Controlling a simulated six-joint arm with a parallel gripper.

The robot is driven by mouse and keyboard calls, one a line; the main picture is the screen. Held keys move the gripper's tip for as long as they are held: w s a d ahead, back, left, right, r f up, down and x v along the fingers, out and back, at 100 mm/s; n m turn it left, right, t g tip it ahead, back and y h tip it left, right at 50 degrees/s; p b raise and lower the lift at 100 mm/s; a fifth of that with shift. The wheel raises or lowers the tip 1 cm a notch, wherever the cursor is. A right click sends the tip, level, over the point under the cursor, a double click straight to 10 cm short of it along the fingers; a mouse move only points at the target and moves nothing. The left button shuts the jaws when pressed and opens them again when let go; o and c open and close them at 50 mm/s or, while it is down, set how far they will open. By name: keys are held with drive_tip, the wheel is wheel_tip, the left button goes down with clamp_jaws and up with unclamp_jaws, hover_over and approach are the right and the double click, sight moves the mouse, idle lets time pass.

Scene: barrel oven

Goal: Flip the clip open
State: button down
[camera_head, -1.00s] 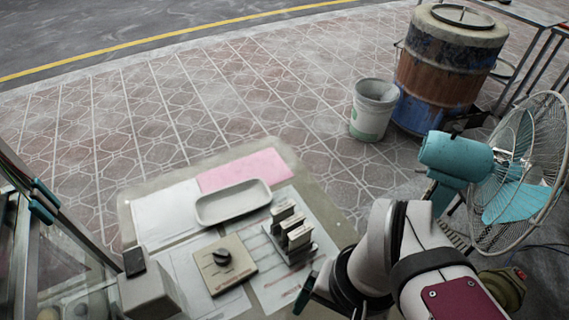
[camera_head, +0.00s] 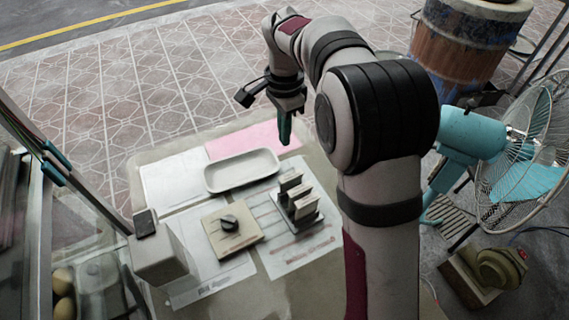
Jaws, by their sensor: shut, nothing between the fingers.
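I cannot make out for certain which thing is the clip. A small metal holder (camera_head: 298,210) with several upright pale plates stands on a printed sheet on the table. To its left is a beige plate with a dark knob (camera_head: 229,223). My gripper (camera_head: 285,138) has teal fingers, shut and empty, pointing down. In the picture it lies over the pink sheet, just above the right end of the white tray and above the holder. It appears raised and apart from both.
The white tray (camera_head: 240,170) lies on the table behind the knob plate. A grey box with a black top (camera_head: 158,255) stands at the left beside a glass case. The pink sheet (camera_head: 235,142) is at the back. A teal fan (camera_head: 515,150) stands right.

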wheel_tip(320, 180, down, 14)
idle(0.5)
drive_tip(key=shift+w+a+f, duration=0.2)
drive_tip(key=shift+w+a, duration=0.05)
drive_tip(key=shift+w, duration=0.15)
idle(0.4)
drive_tip(key=shift+w+a+f, duration=0.3)
drive_tip(key=shift+w+f, duration=0.05)
drive_tip(key=shift+w, duration=0.15)
drive_tip(key=shift+s+d+r, duration=0.25)
drive_tip(key=shift+s+d, duration=0.15)
drive_tip(key=shift+s, duration=0.25)
drive_tip(key=shift+r, duration=0.1)
